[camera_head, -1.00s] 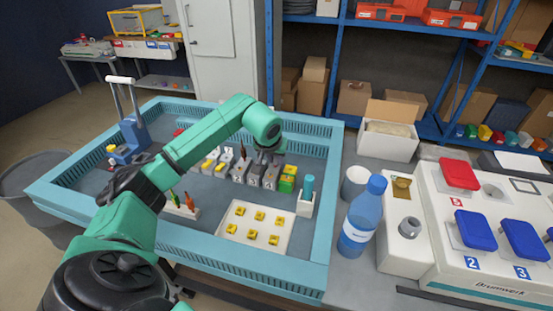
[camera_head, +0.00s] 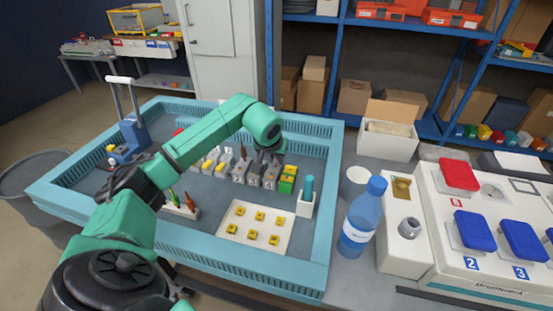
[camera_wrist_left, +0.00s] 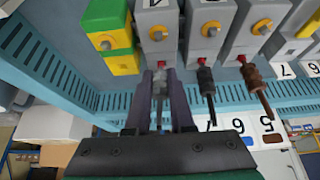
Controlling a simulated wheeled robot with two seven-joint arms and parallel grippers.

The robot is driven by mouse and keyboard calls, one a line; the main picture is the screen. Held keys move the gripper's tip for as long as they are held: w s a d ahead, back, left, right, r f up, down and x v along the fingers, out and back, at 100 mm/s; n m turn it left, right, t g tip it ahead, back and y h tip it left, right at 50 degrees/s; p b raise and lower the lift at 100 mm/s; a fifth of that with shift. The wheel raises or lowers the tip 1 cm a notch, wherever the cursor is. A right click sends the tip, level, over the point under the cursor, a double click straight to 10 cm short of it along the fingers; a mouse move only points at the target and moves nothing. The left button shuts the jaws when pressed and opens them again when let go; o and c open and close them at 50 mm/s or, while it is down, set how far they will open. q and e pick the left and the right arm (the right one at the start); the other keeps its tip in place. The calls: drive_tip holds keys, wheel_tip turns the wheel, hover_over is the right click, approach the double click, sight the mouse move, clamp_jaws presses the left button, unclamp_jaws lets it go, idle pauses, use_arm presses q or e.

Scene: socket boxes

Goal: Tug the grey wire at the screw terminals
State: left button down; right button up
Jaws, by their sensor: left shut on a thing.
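The row of grey screw terminals (camera_head: 240,170) stands in the teal-rimmed tray, with a green and yellow block (camera_head: 287,178) at its right end. In the left wrist view, one grey terminal block (camera_wrist_left: 156,25) with a yellow screw faces my left gripper (camera_wrist_left: 160,78). The gripper is shut on the grey wire (camera_wrist_left: 160,86), right below that block's red-marked opening. A black wire (camera_wrist_left: 207,85) and a brown wire (camera_wrist_left: 256,85) hang from the two neighbouring blocks. In the head view my left gripper (camera_head: 267,160) is above the row's right part, and its fingertips are hard to make out. My right gripper is not in view.
A white tray of yellow parts (camera_head: 230,231) lies in front of the row, with a holder of screwdrivers (camera_head: 181,207) to its left. A white cup with a teal-handled item (camera_head: 306,203) stands right. A blue bottle (camera_head: 360,220) and panel (camera_head: 480,240) are outside the tray.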

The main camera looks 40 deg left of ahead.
use_arm(q)
drive_tip(key=shift+d, duration=0.3)
drive_tip(key=c, duration=0.8)
unclamp_jaws()
drive_tip(key=shift+c, duration=0.2)
drive_tip(key=shift+o, duration=0.7)
drive_tip(key=shift+w+d, duration=0.15)
drive_tip(key=shift+d, duration=0.05)
drive_tip(key=o, duration=0.4)
drive_tip(key=shift+a, duration=0.25)
wheel_tip(320, 180, up, 8)
drive_tip(key=p, duration=0.6)
drive_tip(key=shift+f, duration=0.25)
